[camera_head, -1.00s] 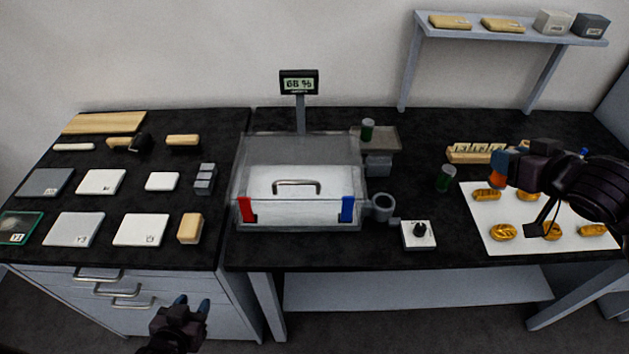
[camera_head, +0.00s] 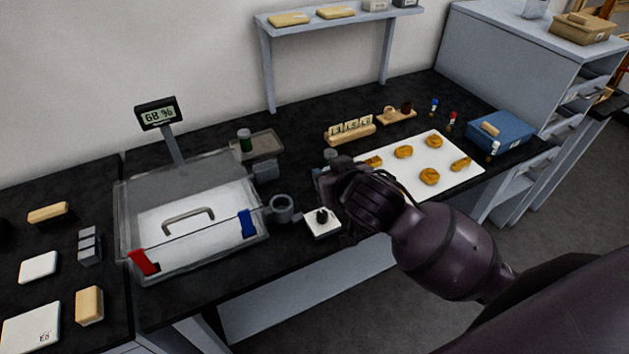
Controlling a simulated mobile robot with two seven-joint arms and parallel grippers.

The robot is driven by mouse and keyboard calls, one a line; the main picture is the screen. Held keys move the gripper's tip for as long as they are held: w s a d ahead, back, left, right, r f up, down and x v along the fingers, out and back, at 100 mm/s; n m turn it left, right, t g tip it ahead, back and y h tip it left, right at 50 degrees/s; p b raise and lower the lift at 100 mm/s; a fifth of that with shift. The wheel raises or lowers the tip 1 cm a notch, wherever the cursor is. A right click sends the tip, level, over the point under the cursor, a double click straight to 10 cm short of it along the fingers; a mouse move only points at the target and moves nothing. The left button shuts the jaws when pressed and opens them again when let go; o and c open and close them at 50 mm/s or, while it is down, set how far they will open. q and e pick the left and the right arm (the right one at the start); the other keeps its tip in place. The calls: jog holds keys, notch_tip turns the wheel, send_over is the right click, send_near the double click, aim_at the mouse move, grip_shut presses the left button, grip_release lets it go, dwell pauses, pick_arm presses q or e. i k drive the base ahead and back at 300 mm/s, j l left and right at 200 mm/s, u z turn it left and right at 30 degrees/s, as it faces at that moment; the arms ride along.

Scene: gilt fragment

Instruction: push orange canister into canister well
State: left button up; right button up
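The canister well appears to be the grey ring-shaped cup (camera_head: 281,208) on the right side of the clear chamber (camera_head: 190,165); its opening looks empty. My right gripper (camera_head: 326,186) is over the black table, right of the cup and just behind the white knob plate (camera_head: 322,222). The gripper's own hand and wrist hide its fingertips, so I cannot tell whether it holds anything. No orange canister shows clearly. My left gripper is out of view.
A white mat (camera_head: 455,151) with several golden pieces lies right of the gripper. A blue box (camera_head: 502,130) and small vials are at the far right.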

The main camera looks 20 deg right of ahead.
aim_at(282, 211)
jog(key=k, duration=0.55)
jog(key=k+u, duration=0.1)
jog(key=u, duration=2.15)
jog(key=k+l, duration=0.15)
jog(key=l, duration=0.15)
jog(key=k+l+u, duration=0.15)
jog(key=l, duration=0.2)
jog(key=k+l, duration=0.25)
jog(key=l, duration=0.2)
jog(key=k+l, duration=0.25)
jog(key=l, duration=0.15)
jog(key=k+l, duration=0.25)
jog(key=l, duration=0.2)
jog(key=k+l, duration=0.3)
jog(key=l, duration=0.1)
